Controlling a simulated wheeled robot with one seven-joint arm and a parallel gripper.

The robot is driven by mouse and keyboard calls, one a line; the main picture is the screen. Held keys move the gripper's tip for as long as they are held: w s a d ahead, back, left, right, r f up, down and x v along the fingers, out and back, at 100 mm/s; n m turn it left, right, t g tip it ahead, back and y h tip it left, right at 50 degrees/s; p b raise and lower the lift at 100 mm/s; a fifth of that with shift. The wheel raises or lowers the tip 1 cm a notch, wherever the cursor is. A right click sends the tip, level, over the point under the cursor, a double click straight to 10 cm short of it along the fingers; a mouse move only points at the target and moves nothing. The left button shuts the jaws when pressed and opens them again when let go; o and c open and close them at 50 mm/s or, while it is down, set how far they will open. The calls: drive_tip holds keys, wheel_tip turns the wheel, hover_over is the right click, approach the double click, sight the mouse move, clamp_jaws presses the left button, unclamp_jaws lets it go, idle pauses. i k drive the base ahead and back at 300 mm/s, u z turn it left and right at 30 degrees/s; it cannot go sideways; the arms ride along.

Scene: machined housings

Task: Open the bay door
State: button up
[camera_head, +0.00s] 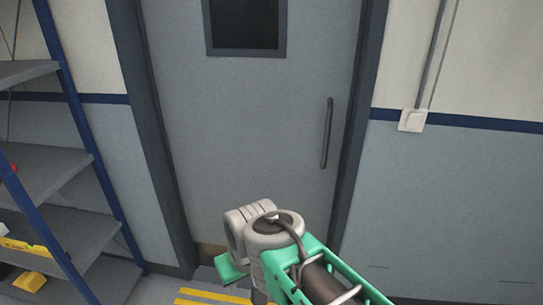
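The grey bay door (235,130) stands in its dark frame in the middle of the view and looks closed. It has a small dark window (245,24) near the top and a dark vertical bar handle (327,133) on its right side. My green and grey arm reaches in from the bottom right, in front of the lower part of the door, and is apart from the handle, which is above it to the right. My gripper's fingertips do not show clearly, so I cannot tell their state.
A blue-post shelf rack (92,150) with grey shelves stands at the left, holding yellow items (30,281). A white switch box (412,120) with a conduit is on the wall right of the door. Yellow stripes (212,297) mark the floor before the door.

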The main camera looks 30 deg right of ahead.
sight(253, 95)
drive_tip(key=u, duration=0.85)
drive_tip(key=i, duration=1.15)
drive_tip(key=z, duration=1.3)
drive_tip(key=i, duration=0.75)
drive_tip(key=z, duration=0.85)
